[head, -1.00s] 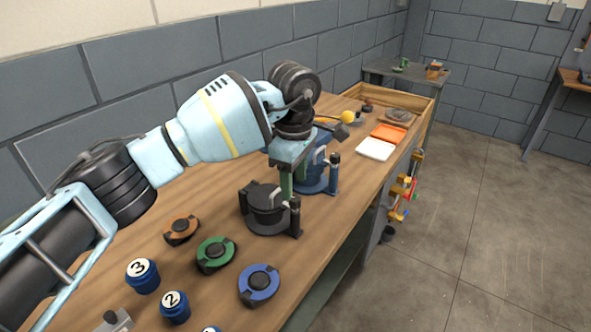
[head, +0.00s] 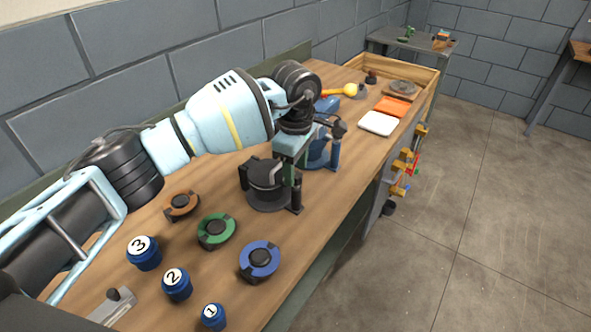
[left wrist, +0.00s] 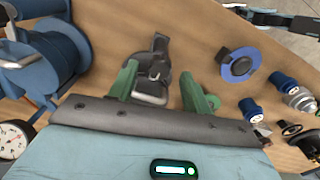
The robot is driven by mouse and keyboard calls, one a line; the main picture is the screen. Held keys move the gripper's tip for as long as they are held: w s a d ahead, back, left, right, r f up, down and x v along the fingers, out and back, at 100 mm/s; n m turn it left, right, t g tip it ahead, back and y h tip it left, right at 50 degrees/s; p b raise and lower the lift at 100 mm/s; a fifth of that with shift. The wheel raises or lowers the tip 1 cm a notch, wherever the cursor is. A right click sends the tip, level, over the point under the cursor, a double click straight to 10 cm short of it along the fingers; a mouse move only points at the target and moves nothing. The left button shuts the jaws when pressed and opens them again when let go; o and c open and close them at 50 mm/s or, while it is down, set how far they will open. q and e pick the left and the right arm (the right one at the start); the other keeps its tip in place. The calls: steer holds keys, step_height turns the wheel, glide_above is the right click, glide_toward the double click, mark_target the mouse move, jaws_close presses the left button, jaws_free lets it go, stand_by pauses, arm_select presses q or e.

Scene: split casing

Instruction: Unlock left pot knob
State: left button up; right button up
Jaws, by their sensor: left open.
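A black pot (head: 266,200) stands on the wooden bench in the head view, with upright black posts at its rim. A blue pot (head: 321,155) stands behind it, and its blue body fills the left of the left wrist view (left wrist: 40,60). My left gripper (head: 289,176) is open above the right side of the black pot and hides part of it. In the left wrist view, a black fitting with a metal bar (left wrist: 153,62) shows between and beyond the green fingers (left wrist: 160,95). I cannot tell whether the fingers touch it.
Orange (head: 181,205), green (head: 216,231) and blue (head: 259,261) round parts lie at the front. Numbered blue knobs (head: 177,283) stand nearby. A white tray (head: 377,124) and an orange tray (head: 393,107) lie farther back. The bench's right edge is close to the pots.

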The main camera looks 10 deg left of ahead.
arm_select(q)
steer(key=shift+f, duration=0.7)
arm_select(e)
steer(key=shift+w+r, duration=0.1)
arm_select(q)
steer(key=c, duration=1)
